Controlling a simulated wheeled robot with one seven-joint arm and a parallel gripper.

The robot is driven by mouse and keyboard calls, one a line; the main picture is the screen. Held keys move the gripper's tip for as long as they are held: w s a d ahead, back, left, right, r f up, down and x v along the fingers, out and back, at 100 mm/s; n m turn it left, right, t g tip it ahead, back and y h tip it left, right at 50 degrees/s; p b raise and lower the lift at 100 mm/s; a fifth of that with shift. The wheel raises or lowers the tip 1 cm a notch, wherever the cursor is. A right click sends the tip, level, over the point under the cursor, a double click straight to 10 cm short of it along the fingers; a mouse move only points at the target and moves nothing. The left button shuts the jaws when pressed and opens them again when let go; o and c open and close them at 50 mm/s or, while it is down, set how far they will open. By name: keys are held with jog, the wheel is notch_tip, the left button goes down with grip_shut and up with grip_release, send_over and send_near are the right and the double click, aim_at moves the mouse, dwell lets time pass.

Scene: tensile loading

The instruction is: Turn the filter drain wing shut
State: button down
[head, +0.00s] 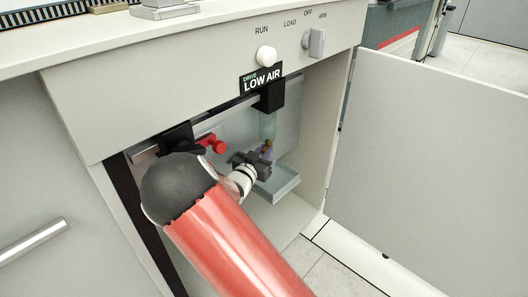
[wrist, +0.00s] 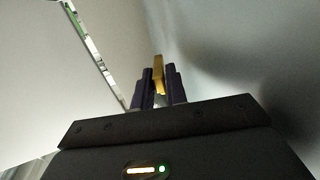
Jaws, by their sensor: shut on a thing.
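The filter drain wing (wrist: 158,72) shows in the wrist view as a small brass-yellow flat piece standing between the two dark purple fingers. My gripper (wrist: 160,88) is shut on it. In the head view my gripper (head: 265,153) reaches into the open cabinet, under the clear filter bowl (head: 268,125) that hangs from a black filter head (head: 271,96). The wing is mostly hidden there by the fingers. The wing's exact angle is hard to tell.
A red valve handle (head: 212,144) sits left of the filter, close to my arm. A grey tray (head: 280,188) lies below my gripper. The cabinet door (head: 430,160) stands open at right. A LOW AIR sign (head: 261,83) and a selector knob (head: 316,43) are on the panel above.

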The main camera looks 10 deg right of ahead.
jog(key=c, duration=1.5)
grip_release()
jog(key=shift+s+a, duration=0.1)
jog(key=v, duration=0.7)
jog(key=shift+s+a, duration=0.2)
